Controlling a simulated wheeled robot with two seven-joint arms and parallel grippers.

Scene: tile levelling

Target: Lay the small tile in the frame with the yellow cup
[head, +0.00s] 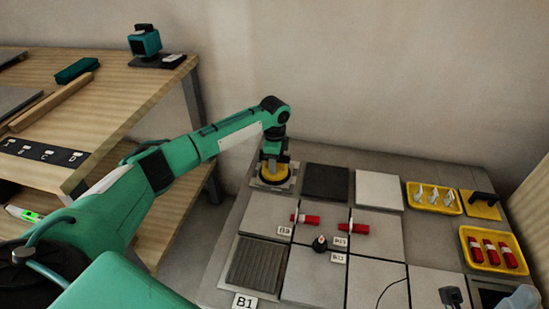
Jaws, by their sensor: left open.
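The yellow cup (269,180) sits at the left end of the back row, on a small pale square (286,186) that looks like a tile. My left gripper (273,161) is open, right above the cup and partly over it. I cannot tell whether its fingers touch the cup. No tile frame can be made out for certain; a dark ribbed square (257,264) lies in the floor grid by the label B1.
A dark tile (326,182) and a white tile (378,190) lie right of the cup. Yellow trays (480,269) are at the right. A wooden bench (120,95) is at the left.

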